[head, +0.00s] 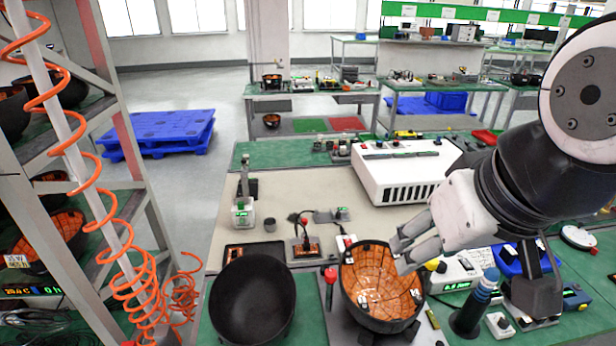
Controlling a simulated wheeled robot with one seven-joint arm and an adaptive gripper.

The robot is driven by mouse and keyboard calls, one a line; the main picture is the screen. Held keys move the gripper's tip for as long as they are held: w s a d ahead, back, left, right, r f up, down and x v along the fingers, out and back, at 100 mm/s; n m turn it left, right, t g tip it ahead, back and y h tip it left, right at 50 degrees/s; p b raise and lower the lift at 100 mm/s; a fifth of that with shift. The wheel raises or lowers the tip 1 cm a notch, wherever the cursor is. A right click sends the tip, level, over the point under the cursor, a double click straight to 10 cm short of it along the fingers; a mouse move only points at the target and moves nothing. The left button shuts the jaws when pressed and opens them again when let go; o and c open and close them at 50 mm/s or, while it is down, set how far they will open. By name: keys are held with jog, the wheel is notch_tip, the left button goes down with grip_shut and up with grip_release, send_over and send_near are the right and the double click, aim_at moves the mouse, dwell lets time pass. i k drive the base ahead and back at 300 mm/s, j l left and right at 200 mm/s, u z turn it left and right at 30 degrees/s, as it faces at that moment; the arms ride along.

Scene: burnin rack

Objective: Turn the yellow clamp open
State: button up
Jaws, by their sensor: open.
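My gripper (400,254) reaches in from the right, its grey fingers apart and empty, over the right rim of a dark bowl (350,283) with an orange gridded inside. A small yellow piece (436,265) shows just right of my fingertips, beside a white meter. A thin yellow strip (432,319) lies at the bowl's lower right. I cannot tell which of these two is the yellow clamp, or how it is turned. My fingers may hide part of the bowl's right rim.
An empty black bowl (250,300) stands left of the orange one, with a red-topped post (331,276) between them. A white vented box (400,178) stands behind. A dark cylinder with a blue top (472,312) stands at the right. A shelf rack with an orange coiled hose (130,270) is at the left.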

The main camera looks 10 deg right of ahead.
aim_at(430, 267)
jog(key=k+l+u, duration=0.2)
jog(key=k+l, duration=0.4)
jog(key=k+l+u, duration=0.25)
jog(key=k+l, duration=0.3)
jog(key=i+l+u, duration=0.1)
jog(key=i+l, duration=0.2)
jog(key=i, duration=0.2)
jog(key=i+l+u, duration=0.15)
jog(key=i+l, duration=0.2)
jog(key=i, duration=0.1)
